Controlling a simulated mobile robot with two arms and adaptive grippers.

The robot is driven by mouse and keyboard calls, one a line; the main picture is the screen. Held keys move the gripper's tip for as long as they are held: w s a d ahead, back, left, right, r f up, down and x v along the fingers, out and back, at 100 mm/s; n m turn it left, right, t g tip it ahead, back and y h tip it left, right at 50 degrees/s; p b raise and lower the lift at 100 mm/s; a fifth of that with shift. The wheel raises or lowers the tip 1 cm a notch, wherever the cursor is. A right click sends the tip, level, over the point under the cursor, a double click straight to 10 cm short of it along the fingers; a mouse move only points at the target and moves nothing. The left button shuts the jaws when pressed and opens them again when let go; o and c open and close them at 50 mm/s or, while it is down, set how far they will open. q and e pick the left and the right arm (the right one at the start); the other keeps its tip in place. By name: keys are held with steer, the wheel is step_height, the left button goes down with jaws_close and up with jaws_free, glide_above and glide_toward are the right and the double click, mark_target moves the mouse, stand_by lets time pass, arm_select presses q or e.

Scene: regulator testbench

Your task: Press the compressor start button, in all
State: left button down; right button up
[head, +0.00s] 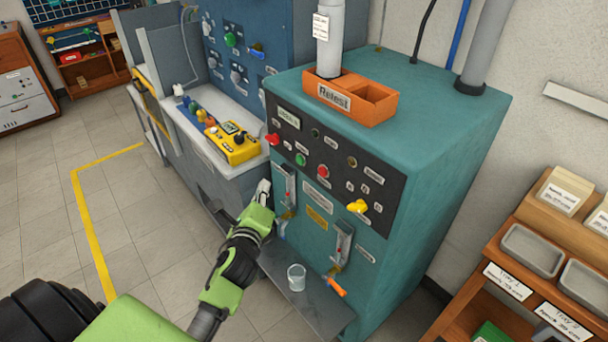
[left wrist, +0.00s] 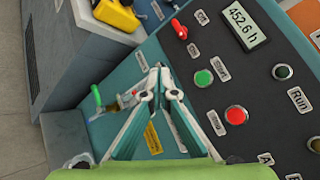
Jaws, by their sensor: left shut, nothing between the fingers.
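The compressor cabinet (head: 425,130) is teal with a black control panel on its front. The green button (head: 300,159) sits on that panel, left of a red button (head: 323,171). In the left wrist view the green button (left wrist: 203,77) is to the right of my fingertips, with the red button (left wrist: 236,114) below it. My left gripper (head: 264,187) is shut and empty, in front of the cabinet's left side, below and left of the green button. In the left wrist view its closed fingers (left wrist: 160,74) point up the picture, apart from the button. My right gripper is not in view.
A red switch (head: 272,138) and a yellow knob (head: 357,206) are on the same panel. A yellow device (head: 232,145) lies on the left bench. An orange Retest tray (head: 352,97) tops the cabinet.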

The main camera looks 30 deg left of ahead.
mark_target(300, 160)
arm_select(q)
steer(key=r, duration=0.3)
steer(key=shift+s+m+y, duration=0.3)
steer(key=shift+s, duration=0.05)
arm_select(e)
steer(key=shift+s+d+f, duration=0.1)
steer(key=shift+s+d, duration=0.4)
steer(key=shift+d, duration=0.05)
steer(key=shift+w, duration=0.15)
arm_select(q)
steer(key=w+d+b, duration=0.2)
steer(key=w+d, duration=0.1)
steer(key=w, duration=0.5)
steer(key=shift+d, duration=0.2)
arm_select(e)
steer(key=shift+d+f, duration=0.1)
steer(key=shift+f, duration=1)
arm_select(q)
steer(key=shift+w, duration=0.1)
steer(key=shift+w+d, duration=0.15)
steer(key=shift+w, duration=0.25)
